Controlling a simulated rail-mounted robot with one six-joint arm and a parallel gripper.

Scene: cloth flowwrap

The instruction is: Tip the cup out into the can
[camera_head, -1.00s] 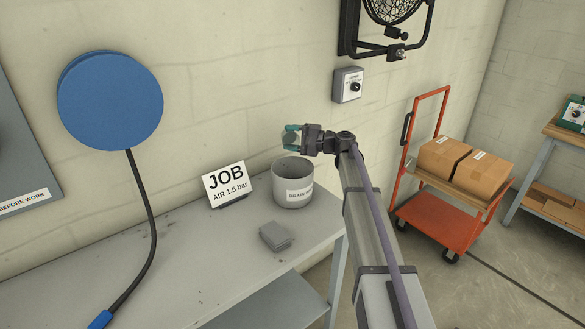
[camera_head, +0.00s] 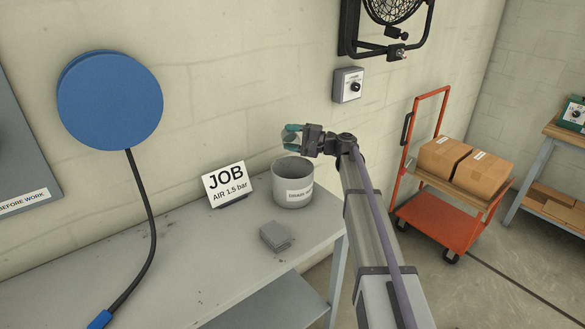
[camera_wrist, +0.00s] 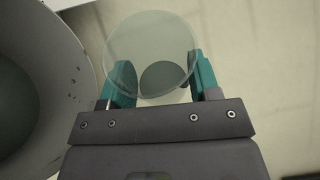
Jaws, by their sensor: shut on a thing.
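A grey can (camera_head: 292,186) with a white label stands open at the far right end of the bench. My gripper (camera_head: 291,138) is above the can, its teal fingers shut on a clear cup (camera_wrist: 150,35). In the head view the cup is small and mostly covered by the fingers, so its tilt is hard to tell. In the wrist view the cup sits between both fingers (camera_wrist: 160,80), with a dark round patch showing through it. The can's rim (camera_wrist: 88,60) shows at the left of that view, beside the cup.
A job card (camera_head: 228,183) stands left of the can. Grey folded cloths (camera_head: 275,236) lie in front of it on the bench (camera_head: 200,265). A blue disc (camera_head: 110,102) with a black hose is on the left. An orange trolley (camera_head: 440,215) with boxes stands right.

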